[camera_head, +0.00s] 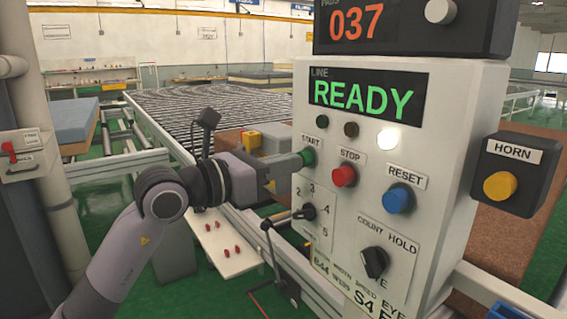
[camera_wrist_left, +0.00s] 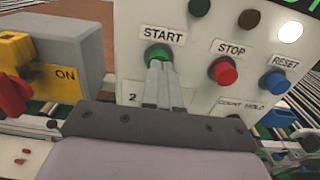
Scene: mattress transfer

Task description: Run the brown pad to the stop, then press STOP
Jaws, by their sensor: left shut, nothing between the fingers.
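The control panel (camera_head: 345,235) fills the middle right of the head view, its display (camera_head: 365,97) reading READY in green. My left gripper (camera_head: 300,158) is shut and empty, its tips at the green START button (camera_head: 309,156). In the left wrist view the closed fingertips (camera_wrist_left: 160,66) overlap the lower edge of the START button (camera_wrist_left: 158,55); contact is hard to tell. The red STOP button (camera_head: 344,176) is just right of it. A brown pad surface (camera_head: 530,222) shows behind the panel, partly hidden by it. My right gripper is out of view.
A blue RESET button (camera_head: 398,199) and a yellow HORN button (camera_head: 500,186) lie further right. A counter (camera_head: 357,24) reads 037, and a white lamp (camera_head: 387,139) is lit. A roller conveyor (camera_head: 215,105) runs behind. A yellow-and-grey ON switch box (camera_wrist_left: 55,60) stands left of the gripper.

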